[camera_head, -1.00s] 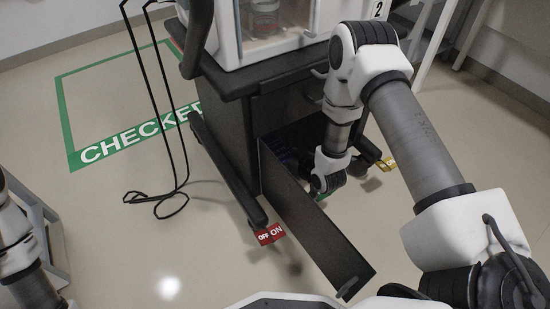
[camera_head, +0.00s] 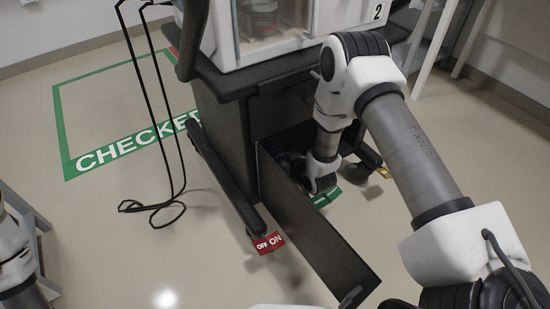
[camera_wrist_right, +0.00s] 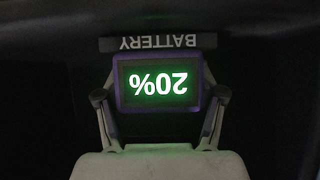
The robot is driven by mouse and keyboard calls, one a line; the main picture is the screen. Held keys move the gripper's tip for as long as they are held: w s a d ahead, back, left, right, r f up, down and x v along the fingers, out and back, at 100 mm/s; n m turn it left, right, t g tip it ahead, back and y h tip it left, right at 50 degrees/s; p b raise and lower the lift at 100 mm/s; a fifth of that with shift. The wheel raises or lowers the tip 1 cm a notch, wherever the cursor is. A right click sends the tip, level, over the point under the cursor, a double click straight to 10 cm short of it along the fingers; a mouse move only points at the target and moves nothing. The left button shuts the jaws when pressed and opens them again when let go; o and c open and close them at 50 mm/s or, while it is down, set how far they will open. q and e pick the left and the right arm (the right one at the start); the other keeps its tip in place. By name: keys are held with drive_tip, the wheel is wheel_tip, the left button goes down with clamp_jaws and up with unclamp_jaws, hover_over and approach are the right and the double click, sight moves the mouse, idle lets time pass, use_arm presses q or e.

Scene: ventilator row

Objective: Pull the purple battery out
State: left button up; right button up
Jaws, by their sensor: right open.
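The battery (camera_wrist_right: 158,84) sits in a dark bay, facing the right wrist camera.
A BATTERY label (camera_wrist_right: 158,42) is beside the battery. The black cabinet door (camera_head: 315,225) stands open beside my right wrist. A red OFF/ON tag (camera_head: 269,243) is at the cart's foot. Looped black cables (camera_head: 160,207) hang at left. Floor marked CHECKED (camera_head: 130,145) is clear.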

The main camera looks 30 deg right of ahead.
drive_tip(key=c, duration=1.3)
drive_tip(key=shift+s, duration=0.1)
drive_tip(key=shift+s+d+p, duration=0.15)
drive_tip(key=shift+s+p, duration=0.5)
drive_tip(key=shift+s, duration=0.55)
drive_tip(key=shift+s+d+p, duration=0.15)
drive_tip(key=shift+s+p, duration=0.45)
drive_tip(key=shift+s, duration=0.6)
